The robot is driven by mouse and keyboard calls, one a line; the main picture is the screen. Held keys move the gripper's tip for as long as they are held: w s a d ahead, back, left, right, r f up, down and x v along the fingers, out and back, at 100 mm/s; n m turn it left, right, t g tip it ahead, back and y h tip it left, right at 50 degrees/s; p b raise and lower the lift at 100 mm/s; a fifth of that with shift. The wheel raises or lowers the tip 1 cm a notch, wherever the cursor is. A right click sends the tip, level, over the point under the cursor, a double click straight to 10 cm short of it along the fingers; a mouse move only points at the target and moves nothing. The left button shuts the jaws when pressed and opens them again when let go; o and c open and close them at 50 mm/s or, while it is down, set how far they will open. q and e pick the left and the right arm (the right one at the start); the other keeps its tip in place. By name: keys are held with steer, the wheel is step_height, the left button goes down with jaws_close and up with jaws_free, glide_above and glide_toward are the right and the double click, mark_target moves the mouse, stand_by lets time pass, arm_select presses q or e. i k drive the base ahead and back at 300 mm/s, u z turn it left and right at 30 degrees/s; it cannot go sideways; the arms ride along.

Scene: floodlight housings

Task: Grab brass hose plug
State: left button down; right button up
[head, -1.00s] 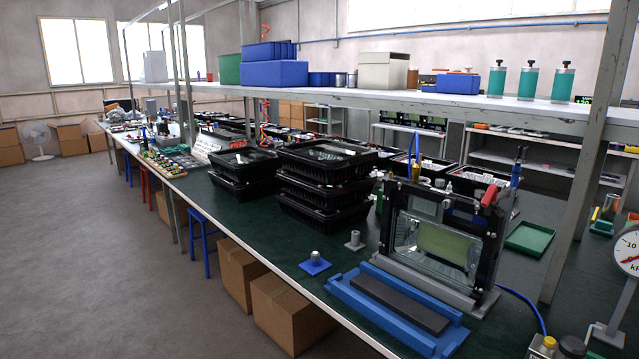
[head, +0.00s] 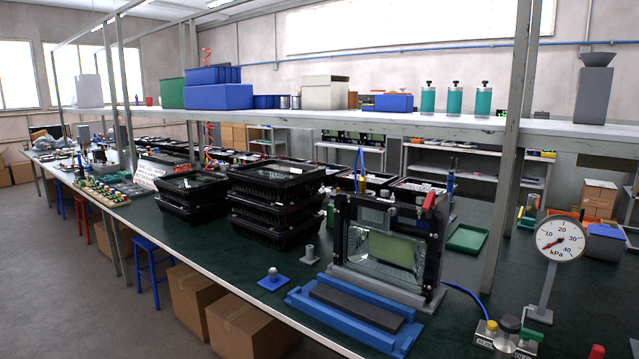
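Two small brass-coloured pieces show in the head view, and I cannot tell for sure which is the hose plug. One brass-coloured fitting (head: 492,326) is at the front right, by the end of a blue hose (head: 466,291) on the bench. Another brass-coloured piece (head: 361,184) stands by a thin blue upright part at the top left of the floodlight housing (head: 388,245). The housing stands upright with its glass facing forward. Neither of my grippers is in view.
A blue cradle with a dark pad (head: 355,308) lies before the housing. A pressure gauge (head: 560,239) stands at right beside a valve block (head: 508,338). Stacked black trays (head: 275,205) stand left. A shelf (head: 400,121) on posts overhangs the bench. A green tray (head: 467,238) lies behind.

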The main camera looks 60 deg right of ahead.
mark_target(361, 182)
steer(key=z, duration=0.15)
steer(key=i, duration=2.15)
steer(key=z, duration=1.85)
steer(key=i, duration=0.9)
steer(key=z, duration=0.75)
